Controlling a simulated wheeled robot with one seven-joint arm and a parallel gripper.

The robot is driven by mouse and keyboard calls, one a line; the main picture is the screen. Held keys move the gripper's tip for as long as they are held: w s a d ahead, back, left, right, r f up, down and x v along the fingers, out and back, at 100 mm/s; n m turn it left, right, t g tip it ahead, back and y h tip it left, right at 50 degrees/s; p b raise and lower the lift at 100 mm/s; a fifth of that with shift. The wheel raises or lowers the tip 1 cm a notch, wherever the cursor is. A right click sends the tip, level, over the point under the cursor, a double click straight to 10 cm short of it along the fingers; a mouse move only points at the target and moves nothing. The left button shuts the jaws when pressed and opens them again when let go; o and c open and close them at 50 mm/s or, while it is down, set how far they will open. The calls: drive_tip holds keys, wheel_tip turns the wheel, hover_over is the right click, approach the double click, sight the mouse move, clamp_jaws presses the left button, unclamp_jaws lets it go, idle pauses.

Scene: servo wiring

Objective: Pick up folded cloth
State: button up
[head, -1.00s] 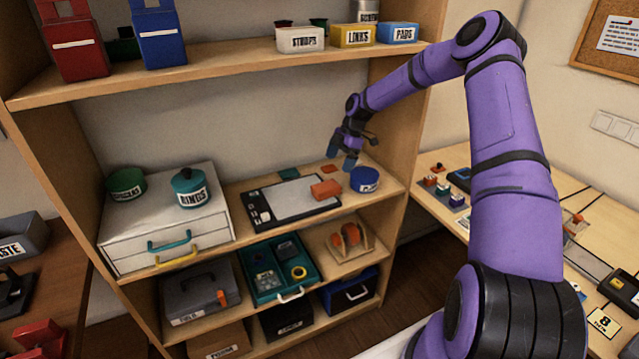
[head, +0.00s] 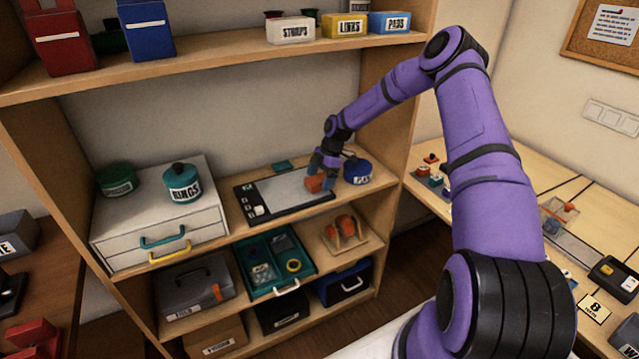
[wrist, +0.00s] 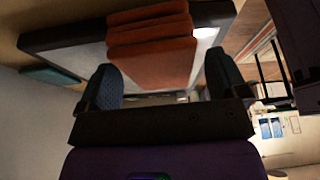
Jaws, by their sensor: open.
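The folded cloth (head: 315,183) is a small orange stack of layers on the right end of the grey-topped, dark-edged tray or board (head: 285,190) on the middle shelf. In the wrist view the cloth (wrist: 152,50) fills the space ahead of and between my fingers. My gripper (head: 322,176) is at the cloth, its two blue-padded fingers spread to either side. In the wrist view my gripper (wrist: 170,82) is open, with gaps between the pads and the cloth. Some of the cloth is hidden by the fingers in the head view.
A blue round pot (head: 357,172) stands close to the right of my gripper. A teal flat piece (head: 282,164) lies behind the board. A white drawer unit (head: 160,215) with a teal pot stands at left. The upper shelf (head: 240,60) spans above.

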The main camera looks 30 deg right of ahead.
drive_tip(key=shift+a+f, duration=0.1)
drive_tip(key=shift+f, duration=0.2)
drive_tip(key=shift+f, duration=0.15)
drive_tip(key=c, duration=1)
